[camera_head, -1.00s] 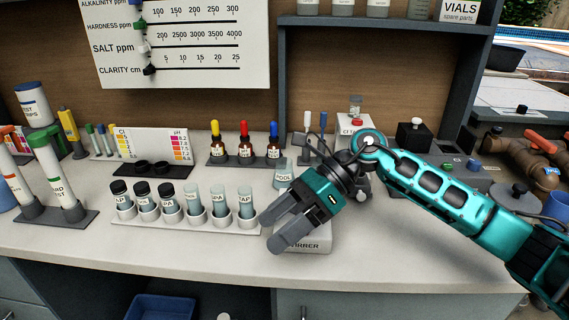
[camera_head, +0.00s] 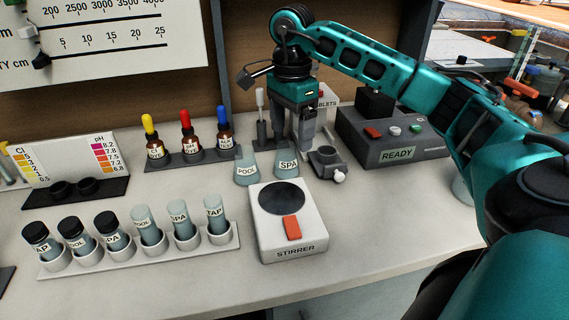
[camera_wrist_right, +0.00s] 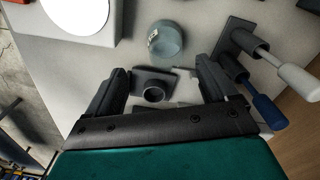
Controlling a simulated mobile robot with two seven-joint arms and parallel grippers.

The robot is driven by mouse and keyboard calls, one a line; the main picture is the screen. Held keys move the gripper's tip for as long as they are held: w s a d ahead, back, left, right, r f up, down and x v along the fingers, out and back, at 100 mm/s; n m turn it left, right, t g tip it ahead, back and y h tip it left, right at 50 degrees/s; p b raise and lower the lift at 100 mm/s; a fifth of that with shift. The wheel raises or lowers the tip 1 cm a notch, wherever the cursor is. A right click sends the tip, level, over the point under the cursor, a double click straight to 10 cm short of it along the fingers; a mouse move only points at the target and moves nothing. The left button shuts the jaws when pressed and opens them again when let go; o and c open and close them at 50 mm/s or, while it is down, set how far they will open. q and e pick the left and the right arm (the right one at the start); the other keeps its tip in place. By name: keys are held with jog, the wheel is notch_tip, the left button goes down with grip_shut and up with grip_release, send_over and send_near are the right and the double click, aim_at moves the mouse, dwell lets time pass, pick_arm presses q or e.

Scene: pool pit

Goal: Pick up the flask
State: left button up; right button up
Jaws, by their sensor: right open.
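Two small grey-blue flasks stand on the bench in the head view: the POOL flask (camera_head: 246,168) and the SPA flask (camera_head: 287,164) to its right. My right gripper (camera_head: 294,140) points down just behind the SPA flask, open and apparently empty. In the right wrist view its open fingers (camera_wrist_right: 163,70) frame a dark round-mouthed holder (camera_wrist_right: 152,91). One flask (camera_wrist_right: 165,40) shows beyond the fingertips there, apart from them; its label is too small to read. My left gripper is out of view.
The white stirrer (camera_head: 290,238) stands in front of the flasks. The READY box (camera_head: 398,154) is at right. A tool stand (camera_head: 262,134) is close beside the gripper.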

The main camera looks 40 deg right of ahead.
jog(key=shift+w+a+f, duration=0.1)
jog(key=shift+w+f, duration=0.05)
jog(key=shift+f, duration=1)
jog(key=shift+w+f, duration=0.15)
jog(key=shift+f, duration=1)
jog(key=shift+w+a+f, duration=0.1)
jog(key=shift+w+f, duration=0.05)
jog(key=shift+f, duration=1)
jog(key=c, duration=1.2)
jog(key=shift+o, duration=0.2)
jog(key=shift+r, duration=0.1)
notch_tip(320, 180, up, 11)
jog(key=p, duration=0.1)
notch_tip(320, 180, up, 9)
jog(key=p, duration=0.4)
send_over(287, 154)
jog(key=w+d, duration=0.1)
jog(key=w, duration=0.1)
jog(key=shift+s+d, duration=0.15)
jog(key=shift+s, duration=0.05)
